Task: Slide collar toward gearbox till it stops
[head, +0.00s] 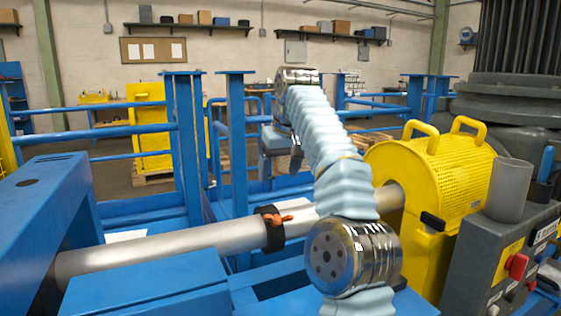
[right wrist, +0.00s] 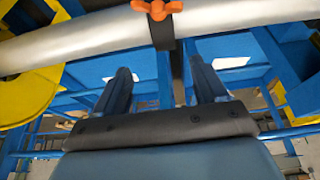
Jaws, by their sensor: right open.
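A black collar (head: 274,230) with an orange wing screw sits around a thick silver shaft (head: 170,250), about midway along its visible length. The collar (right wrist: 162,33) also shows in the right wrist view, at the top middle, with its screw above. My right gripper (head: 281,163) hangs beyond the shaft, above the collar in the picture. In the right wrist view my right gripper (right wrist: 160,80) is open, with its two dark fingers apart and pointing toward the shaft on either side of the collar's line. The fingers look short of the collar. I cannot tell which housing is the gearbox.
The shaft runs from a blue housing (head: 35,210) at left to a yellow perforated guard (head: 435,180) at right. A grey control box (head: 470,265) with a grey cup (head: 508,190) stands at front right. Blue rails (head: 236,140) stand behind. The shaft left of the collar is bare.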

